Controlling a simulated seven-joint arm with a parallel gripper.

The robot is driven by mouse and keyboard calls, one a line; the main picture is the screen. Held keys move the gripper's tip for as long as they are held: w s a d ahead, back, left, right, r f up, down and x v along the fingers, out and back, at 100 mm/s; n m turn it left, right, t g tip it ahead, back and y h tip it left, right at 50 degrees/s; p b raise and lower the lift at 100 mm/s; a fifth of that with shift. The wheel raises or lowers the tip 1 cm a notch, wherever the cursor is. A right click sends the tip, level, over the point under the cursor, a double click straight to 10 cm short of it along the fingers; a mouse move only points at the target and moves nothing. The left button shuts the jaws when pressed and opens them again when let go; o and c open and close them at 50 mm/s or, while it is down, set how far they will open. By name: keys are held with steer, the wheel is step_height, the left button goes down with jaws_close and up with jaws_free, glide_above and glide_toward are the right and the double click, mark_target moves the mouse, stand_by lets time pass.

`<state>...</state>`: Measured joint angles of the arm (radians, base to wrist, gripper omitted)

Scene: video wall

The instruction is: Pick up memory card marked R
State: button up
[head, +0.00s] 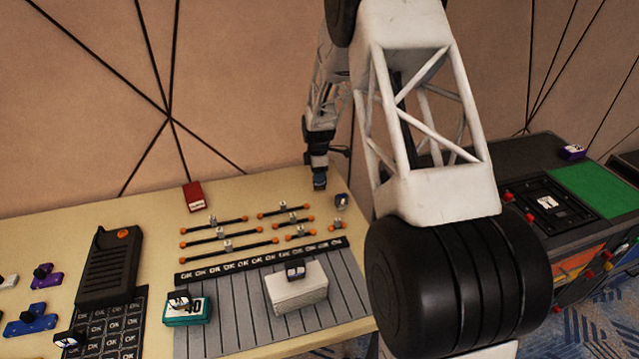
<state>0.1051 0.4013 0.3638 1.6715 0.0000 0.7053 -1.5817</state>
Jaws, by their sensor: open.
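No label that I can read clearly as R shows in the head view, so I cannot tell which piece is the memory card. Small pieces with white labels include a dark one (341,201) at the back right of the table, one (296,272) on a white box, and one (178,301) on a teal block. My gripper (319,186) is open, pointing down near the table's back edge, just left of the dark labelled piece. Its fingers are small and dark here. A bluish patch shows at its tip; I cannot tell whether this is a separate thing.
A slider panel (228,244) lies mid-table, with a grey striped mat (235,320) in front. A red block (194,196) stands behind. A dark handset-like device (110,265) and blue block (30,320) are left. A second console (600,190) stands right.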

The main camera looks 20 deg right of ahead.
steer(key=shift+w+f, duration=0.1)
steer(key=shift+f, duration=2.05)
jaws_close()
steer(key=shift+r, duration=0.15)
steer(key=shift+r, duration=1.65)
steer(key=s, duration=0.5)
steer(key=s+a+r, duration=0.1)
steer(key=s, duration=1)
steer(key=shift+a+r, duration=0.2)
steer(key=shift+a, duration=0.1)
